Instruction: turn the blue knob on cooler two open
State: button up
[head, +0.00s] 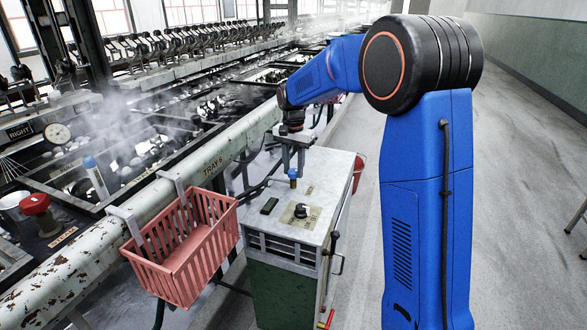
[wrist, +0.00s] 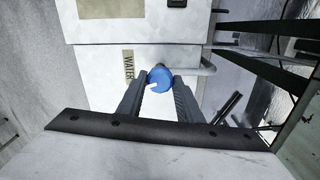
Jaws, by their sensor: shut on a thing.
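The blue knob (wrist: 160,77) is between my gripper's two dark fingers in the wrist view, with a finger against each side. It has a small pale mark on its lower left. A tan label reading WATER (wrist: 128,65) is beside it on a white surface. In the head view the blue knob (head: 292,176) shows just under my gripper (head: 292,165), above the pale top of a cabinet (head: 325,167) with a green lower front. My gripper is shut on the knob. I cannot read a number on the cabinet.
A black knob (head: 300,211) on a tan plate and a small dark device (head: 269,205) are on the cabinet top. A pink basket (head: 182,249) hangs on the rail marked TRAY 6 at left. Steaming basins (head: 130,150) lie beyond. Grey floor at right is mostly clear.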

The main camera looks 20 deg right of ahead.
aim_at(293, 170)
jog(key=n, duration=1.4)
dwell(0.7)
jog(key=o, duration=1)
jog(key=shift+o, duration=0.2)
jog(key=shift+r, duration=0.1)
notch_tip(293, 170, up, 17)
jog(key=shift+r, duration=0.15)
